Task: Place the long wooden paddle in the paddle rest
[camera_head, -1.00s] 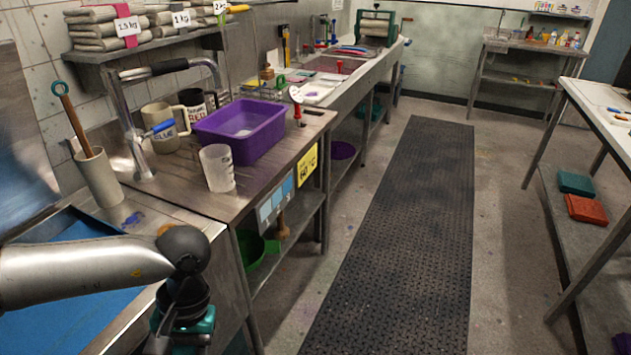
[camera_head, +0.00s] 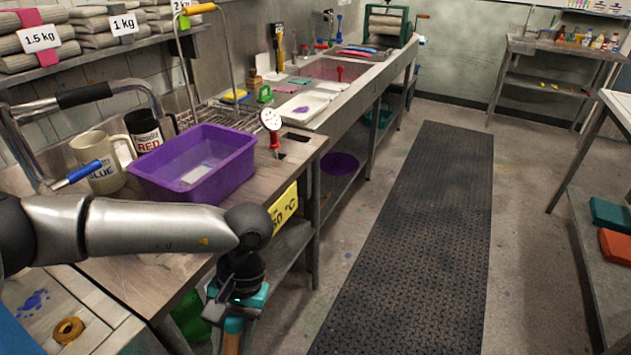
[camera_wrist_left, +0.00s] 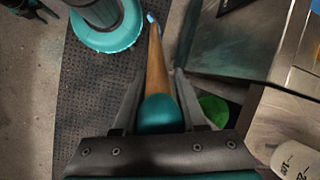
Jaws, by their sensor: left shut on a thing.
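My left gripper (camera_head: 236,298) is in front of the counter's edge, low in the head view. In the left wrist view it (camera_wrist_left: 160,92) is shut on a long wooden paddle (camera_wrist_left: 157,68) with a rounded teal end between the fingers. The wooden shaft runs away from the gripper to a light blue tip. In the head view a short piece of the paddle (camera_head: 232,343) shows below the gripper; the rest is cut off by the frame. I cannot make out a paddle rest. A dark, claw-like part at the top left of the wrist view may be my right gripper.
A wooden ring (camera_head: 68,331) lies at lower left. The black floor mat (camera_head: 420,230) is clear.

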